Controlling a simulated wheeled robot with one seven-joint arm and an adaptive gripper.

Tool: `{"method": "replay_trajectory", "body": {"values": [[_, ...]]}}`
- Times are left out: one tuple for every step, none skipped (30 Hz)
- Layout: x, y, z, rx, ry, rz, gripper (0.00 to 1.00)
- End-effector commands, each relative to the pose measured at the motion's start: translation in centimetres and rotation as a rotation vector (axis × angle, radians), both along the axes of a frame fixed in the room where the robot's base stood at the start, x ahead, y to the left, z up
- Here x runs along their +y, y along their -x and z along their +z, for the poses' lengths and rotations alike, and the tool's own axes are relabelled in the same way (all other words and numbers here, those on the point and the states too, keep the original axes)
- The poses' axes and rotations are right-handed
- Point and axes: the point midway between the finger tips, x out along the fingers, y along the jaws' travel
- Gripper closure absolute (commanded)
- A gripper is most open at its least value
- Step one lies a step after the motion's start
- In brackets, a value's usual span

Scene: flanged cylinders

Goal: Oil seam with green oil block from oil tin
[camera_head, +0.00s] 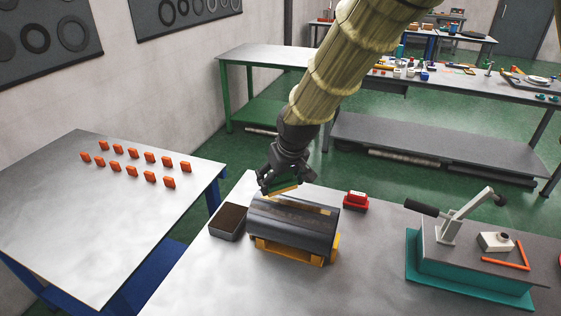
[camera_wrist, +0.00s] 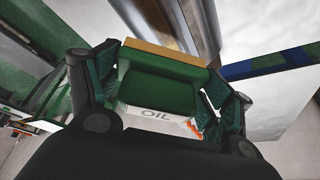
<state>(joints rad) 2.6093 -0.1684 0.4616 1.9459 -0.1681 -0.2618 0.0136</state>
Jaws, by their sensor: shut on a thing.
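My gripper (camera_head: 284,184) is shut on the green oil block (camera_wrist: 158,88). In the wrist view the block has a white label reading OIL and a tan pad along its far edge. The block is mostly hidden by the fingers in the head view, with its tan pad showing below them. It is just above the left part of a dark grey cylinder (camera_head: 295,232), near the top; I cannot tell whether it touches. A lighter seam strip (camera_head: 310,211) runs along the cylinder's top. A dark open tin with brown filling (camera_head: 229,217), probably the oil tin, stands left of the cylinder.
The cylinder rests on a yellow cradle (camera_head: 290,254). A red block (camera_head: 355,201) sits behind it to the right. A teal-based lever press (camera_head: 465,260) stands at the right. Several orange pieces (camera_head: 131,171) stand on the left table. The bench front is clear.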

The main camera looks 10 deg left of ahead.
Motion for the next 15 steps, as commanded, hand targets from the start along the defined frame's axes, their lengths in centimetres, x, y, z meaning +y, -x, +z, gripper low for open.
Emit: {"method": "replay_trajectory", "body": {"values": [[0.0,0.0,0.9,-0.001,-0.001,-0.001,0.58],[-0.1,0.0,1.2,-0.001,-0.001,-0.001,0.58],[-0.1,-0.1,1.5,-0.001,0.0,-0.001,0.58],[-0.1,-0.1,1.8,-0.001,0.0,-0.002,0.58],[-0.1,-0.1,2.1,-0.001,0.0,-0.002,0.58],[-0.1,-0.1,2.4,-0.002,-0.001,-0.002,0.58],[-0.1,-0.1,2.7,-0.002,-0.001,-0.002,0.58],[-0.2,-0.1,3.0,-0.001,-0.001,-0.003,0.58],[-0.2,-0.1,3.3,-0.001,-0.001,-0.003,0.58],[-0.2,-0.1,3.5,-0.001,-0.001,-0.003,0.58],[-0.2,-0.1,3.7,-0.001,-0.001,-0.003,0.58],[-0.2,-0.1,3.8,-0.001,-0.001,-0.003,0.58],[-0.2,-0.1,3.9,-0.001,-0.001,-0.003,0.58],[-0.2,-0.1,4.0,0.0,0.0,-0.004,0.58],[-0.2,0.0,4.0,0.0,0.0,-0.004,0.58]]}}
